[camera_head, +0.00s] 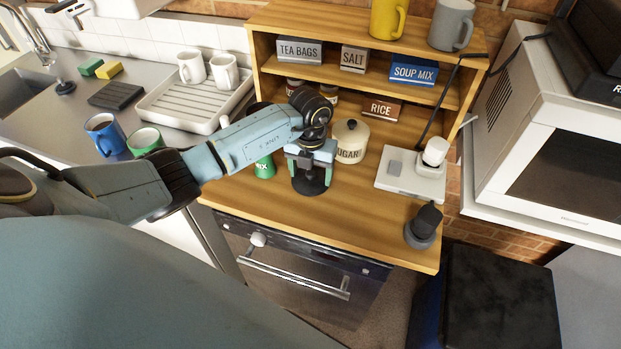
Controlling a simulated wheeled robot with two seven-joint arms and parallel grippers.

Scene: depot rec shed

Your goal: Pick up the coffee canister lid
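My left gripper (311,168) points down over the wooden counter, between a green canister and the cream SUGAR canister (349,141). Its two greenish fingers stand apart on either side of a dark round thing (312,185). That dark thing has a wide, flat, disc-like bottom edge and is partly hidden by the fingers. It may be the coffee canister lid, but no label shows on it. I cannot tell whether the fingers press on it. My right gripper is not in view.
The green canister (265,168) stands left of the gripper, partly behind my arm. A labelled shelf (270,65) rises behind. A white scale-like device (410,182) and a dark round-based object (423,228) stand right. The counter's front middle is clear.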

